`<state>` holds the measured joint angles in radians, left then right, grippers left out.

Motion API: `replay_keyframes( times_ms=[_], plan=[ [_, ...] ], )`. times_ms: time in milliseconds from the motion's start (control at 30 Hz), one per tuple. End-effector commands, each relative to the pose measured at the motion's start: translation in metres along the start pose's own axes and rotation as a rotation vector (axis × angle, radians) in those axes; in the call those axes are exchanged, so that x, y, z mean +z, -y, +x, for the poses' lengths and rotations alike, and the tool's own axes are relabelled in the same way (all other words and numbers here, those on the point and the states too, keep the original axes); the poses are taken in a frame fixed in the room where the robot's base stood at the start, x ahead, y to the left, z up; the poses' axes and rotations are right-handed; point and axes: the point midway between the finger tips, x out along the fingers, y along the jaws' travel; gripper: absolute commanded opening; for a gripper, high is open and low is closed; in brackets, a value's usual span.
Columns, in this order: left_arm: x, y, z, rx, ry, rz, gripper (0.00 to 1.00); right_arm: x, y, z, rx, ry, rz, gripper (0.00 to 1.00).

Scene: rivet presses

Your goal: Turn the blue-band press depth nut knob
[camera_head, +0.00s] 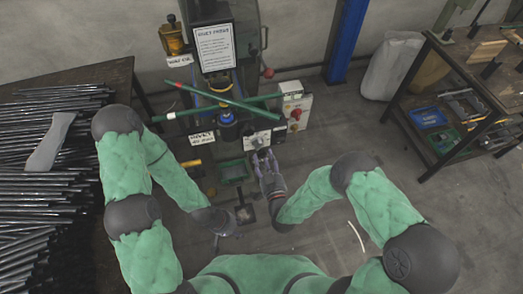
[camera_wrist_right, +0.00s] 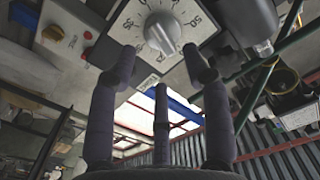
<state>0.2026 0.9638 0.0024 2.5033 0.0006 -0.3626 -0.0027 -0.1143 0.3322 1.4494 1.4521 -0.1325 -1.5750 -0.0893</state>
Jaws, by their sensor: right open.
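The press (camera_head: 228,82) stands at the back centre, with a blue band (camera_head: 227,117) around its ram. In the right wrist view, a grey knob (camera_wrist_right: 162,32) sits on a white numbered dial plate (camera_wrist_right: 190,12), just beyond my right gripper's fingers. My right gripper (camera_head: 264,158) is open and empty below the press's front plate; its spread fingers (camera_wrist_right: 160,75) show in the wrist view, apart from the knob. My left gripper (camera_head: 218,240) hangs low at the centre left, mostly hidden by its wrist; its fingers are too small to judge.
A control box (camera_head: 296,108) with red buttons is right of the press. Green bars (camera_head: 215,98) cross in front of it. A table with many metal rods (camera_head: 45,190) is at left. A shelf bench (camera_head: 460,100) with trays stands at right. The floor between is mostly clear.

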Motion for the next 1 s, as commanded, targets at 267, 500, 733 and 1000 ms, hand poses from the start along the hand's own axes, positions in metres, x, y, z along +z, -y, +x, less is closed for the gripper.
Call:
replay_keyframes(
  times_ms=[267,500,733,1000],
  plan=[
    [0.0,0.004,0.01,0.0,0.0,0.0,0.4,0.001,0.0,0.039,0.0,0.0,-0.001,0.49],
    [0.0,0.004,0.012,0.0,0.0,0.0,0.4,0.001,0.0,0.048,0.0,0.002,0.0,0.49],
    [-0.001,0.004,0.012,0.0,0.0,0.0,0.4,0.001,0.0,0.048,0.0,0.002,0.0,0.43],
    [-0.001,0.004,0.012,0.0,0.0,0.0,0.4,0.001,0.0,0.048,0.001,0.002,0.0,0.0]
  ],
)
